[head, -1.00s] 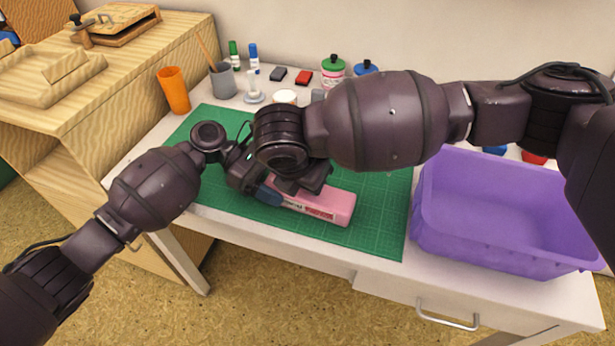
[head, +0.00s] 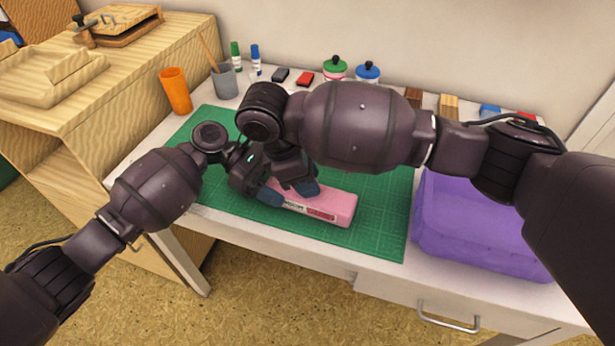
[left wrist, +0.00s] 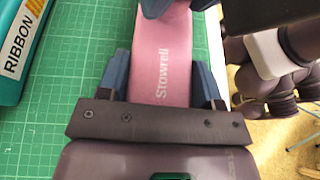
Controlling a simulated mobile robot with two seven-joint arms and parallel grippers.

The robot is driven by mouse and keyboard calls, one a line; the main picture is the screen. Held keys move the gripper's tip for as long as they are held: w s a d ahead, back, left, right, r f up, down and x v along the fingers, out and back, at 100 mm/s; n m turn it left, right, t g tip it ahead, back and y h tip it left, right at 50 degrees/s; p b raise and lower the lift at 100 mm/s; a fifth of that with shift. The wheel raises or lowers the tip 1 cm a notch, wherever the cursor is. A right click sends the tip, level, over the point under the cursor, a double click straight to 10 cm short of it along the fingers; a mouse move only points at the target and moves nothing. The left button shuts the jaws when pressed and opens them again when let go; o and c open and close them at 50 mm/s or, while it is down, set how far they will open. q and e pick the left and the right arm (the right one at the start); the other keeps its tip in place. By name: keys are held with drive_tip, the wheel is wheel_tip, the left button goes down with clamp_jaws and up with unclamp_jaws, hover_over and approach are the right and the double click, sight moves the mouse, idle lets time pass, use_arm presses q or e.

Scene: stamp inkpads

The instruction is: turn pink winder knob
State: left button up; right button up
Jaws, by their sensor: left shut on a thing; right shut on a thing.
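The pink winder (head: 330,207) lies on the green cutting mat (head: 376,225), with a white and red label on its near side. In the left wrist view its pink body (left wrist: 163,55) carries the word "Stowrell". My left gripper (left wrist: 160,78) is shut across this body, one blue finger on each side. In the head view my left gripper (head: 270,193) is at the winder's left part. My right gripper (head: 304,188) is over the winder's middle and shut. Its dark body and blue fingers hide what it holds, and the knob is not visible.
A teal case marked RIBBON (left wrist: 18,50) lies left of the winder in the wrist view. A purple bin (head: 470,225) stands to the right. An orange cup (head: 175,91), a grey pen cup (head: 225,82) and lidded jars (head: 367,72) stand behind. The mat's front right is clear.

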drive_tip(key=m+g, duration=0.1)
drive_tip(key=m, duration=0.2)
drive_tip(key=m+g, duration=0.1)
drive_tip(key=m, duration=0.2)
drive_tip(key=shift+w+d+m, duration=0.1)
drive_tip(key=shift+m, duration=0.2)
use_arm(q)
drive_tip(key=shift+a, duration=0.1)
use_arm(e)
drive_tip(key=m+g+y, duration=0.1)
drive_tip(key=m, duration=0.2)
drive_tip(key=m+g+y, duration=0.1)
drive_tip(key=m, duration=0.2)
drive_tip(key=shift+f, duration=0.1)
drive_tip(key=shift+m, duration=0.4)
drive_tip(key=o, duration=0.9)
drive_tip(key=shift+o, duration=0.2)
drive_tip(key=shift+w, duration=0.1)
drive_tip(key=v, duration=1.2)
drive_tip(key=shift+d, duration=0.2)
drive_tip(key=shift+w, duration=0.1)
